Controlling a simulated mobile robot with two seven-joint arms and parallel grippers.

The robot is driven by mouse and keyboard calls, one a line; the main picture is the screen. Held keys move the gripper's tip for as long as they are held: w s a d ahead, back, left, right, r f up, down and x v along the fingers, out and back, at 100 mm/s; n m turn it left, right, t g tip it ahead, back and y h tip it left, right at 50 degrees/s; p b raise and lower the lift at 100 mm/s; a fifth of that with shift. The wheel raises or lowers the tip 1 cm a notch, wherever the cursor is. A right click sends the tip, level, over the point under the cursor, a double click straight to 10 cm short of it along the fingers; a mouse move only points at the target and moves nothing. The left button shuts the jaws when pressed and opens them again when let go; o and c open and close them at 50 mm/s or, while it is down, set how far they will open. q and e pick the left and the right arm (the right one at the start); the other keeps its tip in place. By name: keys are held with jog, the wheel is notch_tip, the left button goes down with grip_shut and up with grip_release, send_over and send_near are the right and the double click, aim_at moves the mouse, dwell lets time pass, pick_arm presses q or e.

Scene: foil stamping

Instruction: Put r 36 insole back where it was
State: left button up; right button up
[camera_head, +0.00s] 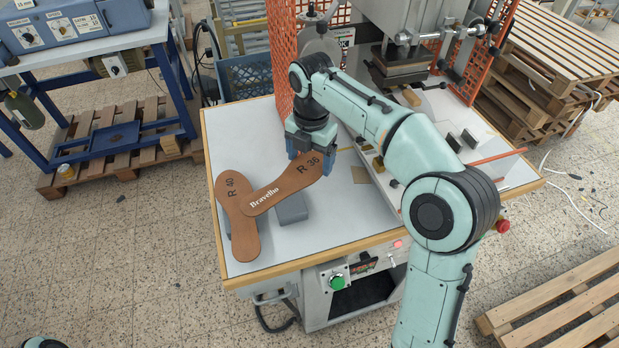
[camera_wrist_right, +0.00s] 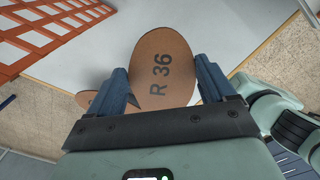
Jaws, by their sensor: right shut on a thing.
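The brown R 36 insole (camera_head: 290,181) is in my right gripper (camera_head: 311,157) above the left part of the white table. In the right wrist view the fingers (camera_wrist_right: 167,90) stand on both sides of the insole (camera_wrist_right: 163,60), with its "R 36" print facing the camera. The R 40 insole lies at the table's left side. A grey block (camera_head: 291,209) shows partly below the R 36 insole. My left gripper is not in view.
The stamping press (camera_head: 404,65) stands at the back right of the table (camera_head: 330,222), with an orange mesh guard (camera_head: 283,50) beside it. A blue crate (camera_head: 247,78) stands behind the table. The table's front middle is clear.

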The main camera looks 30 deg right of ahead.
jog(key=shift+w+f, duration=0.2)
jog(key=shift+f, duration=0.4)
jog(key=shift+w+f, duration=0.15)
jog(key=shift+f, duration=0.4)
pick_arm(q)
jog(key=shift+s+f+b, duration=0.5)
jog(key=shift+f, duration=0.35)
pick_arm(e)
jog(key=shift+s+f, duration=0.1)
jog(key=shift+f, duration=1.7)
jog(key=shift+f, duration=0.35)
jog(key=o, duration=0.9)
jog(key=shift+c, duration=0.2)
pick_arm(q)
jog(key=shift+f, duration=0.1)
pick_arm(e)
jog(key=shift+r, duration=0.1)
notch_tip(320, 180, up, 12)
jog(key=p, duration=0.3)
jog(key=shift+r, duration=0.25)
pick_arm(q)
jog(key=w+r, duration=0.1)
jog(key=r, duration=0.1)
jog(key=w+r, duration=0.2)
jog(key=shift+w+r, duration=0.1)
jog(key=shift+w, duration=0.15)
